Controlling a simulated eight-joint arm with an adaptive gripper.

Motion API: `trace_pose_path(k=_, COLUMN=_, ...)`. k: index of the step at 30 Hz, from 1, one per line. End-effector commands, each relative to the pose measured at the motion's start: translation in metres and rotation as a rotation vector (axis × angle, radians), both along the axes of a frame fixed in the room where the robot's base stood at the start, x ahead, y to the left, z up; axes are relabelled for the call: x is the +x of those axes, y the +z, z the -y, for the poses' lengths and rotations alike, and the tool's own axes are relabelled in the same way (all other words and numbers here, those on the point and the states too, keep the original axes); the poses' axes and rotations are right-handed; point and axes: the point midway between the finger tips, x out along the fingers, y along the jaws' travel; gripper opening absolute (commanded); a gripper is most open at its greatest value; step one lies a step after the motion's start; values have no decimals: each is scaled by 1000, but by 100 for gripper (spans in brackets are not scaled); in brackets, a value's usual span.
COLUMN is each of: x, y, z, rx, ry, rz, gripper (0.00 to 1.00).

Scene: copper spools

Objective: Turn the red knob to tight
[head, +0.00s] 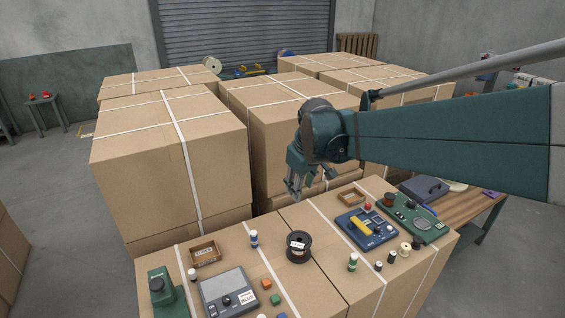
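A small red knob-like part (368,206) shows at the back edge of a blue device (356,230) with a yellow handle, on the right of the front carton top. It is too small to read any tight marking or its turn position. My gripper (293,190) hangs above the far edge of the front cartons, to the left of the blue device and apart from it. Nothing shows in its fingers, and their gap is too small to judge.
A green device (420,222) stands right of the blue one. A dark spool (299,247), a wooden tray (205,252), small bottles and a grey scale-like box (228,294) occupy the carton top (325,275). Tall strapped cartons (165,160) stand behind.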

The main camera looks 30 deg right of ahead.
Motion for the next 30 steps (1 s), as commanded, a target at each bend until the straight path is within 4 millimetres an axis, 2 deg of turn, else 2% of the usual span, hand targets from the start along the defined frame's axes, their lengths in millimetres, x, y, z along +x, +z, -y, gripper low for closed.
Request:
trace_pose_path(k=1, x=6, y=-1, z=11, rx=-3, ry=3, rz=-10, gripper=32)
trace_pose_path(k=14, x=48, y=-23, z=94, rx=-23, ry=54, rz=-99, gripper=32)
trace_pose_path(k=30, x=81, y=-73, z=208, rx=-22, ry=125, rz=-205, gripper=32)
